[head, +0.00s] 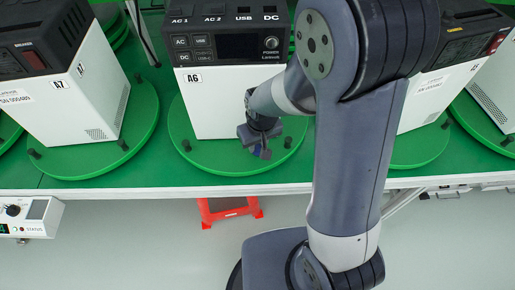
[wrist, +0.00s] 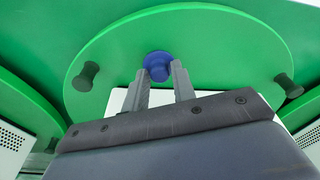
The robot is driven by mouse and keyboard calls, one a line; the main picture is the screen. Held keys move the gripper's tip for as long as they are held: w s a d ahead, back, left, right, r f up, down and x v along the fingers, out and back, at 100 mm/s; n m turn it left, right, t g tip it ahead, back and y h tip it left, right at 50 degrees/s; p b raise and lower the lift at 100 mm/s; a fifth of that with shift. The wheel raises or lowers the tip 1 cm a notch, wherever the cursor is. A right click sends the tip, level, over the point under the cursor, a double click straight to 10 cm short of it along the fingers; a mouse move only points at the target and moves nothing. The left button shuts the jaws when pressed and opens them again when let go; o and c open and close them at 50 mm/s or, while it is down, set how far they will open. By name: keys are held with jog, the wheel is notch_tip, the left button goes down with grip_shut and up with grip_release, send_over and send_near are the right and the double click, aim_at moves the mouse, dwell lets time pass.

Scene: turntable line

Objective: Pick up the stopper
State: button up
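The stopper is a small blue knob with a wide round flange (wrist: 158,62). In the wrist view it sits at the tips of my gripper (wrist: 160,76), between the two grey fingers. The fingers stand apart by about the stopper's width; I cannot tell whether they press on it. In the head view my gripper (head: 258,137) is low over the front of the middle green turntable (head: 215,163), in front of the unit marked A6. A bit of blue (head: 258,152) shows there, mostly hidden by the gripper. Whether the stopper touches the turntable is not clear.
Black pegs stand on the middle turntable, left (head: 186,145) and right (head: 288,142) of my gripper. The white A6 unit (head: 215,105) stands behind. Unit A7 (head: 75,100) is on the left turntable. A red step stool (head: 228,210) is below the bench edge.

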aim_at(258, 147)
grip_shut()
jog(key=shift+r, duration=0.1)
jog(key=shift+s+r, duration=0.15)
jog(key=shift+r, duration=0.4)
notch_tip(258, 147, up, 6)
jog(key=shift+r, duration=0.15)
jog(key=s+b, duration=0.2)
jog(key=s, duration=1.7)
jog(key=shift+s+a+f, duration=0.25)
jog(key=shift+s+a, duration=0.1)
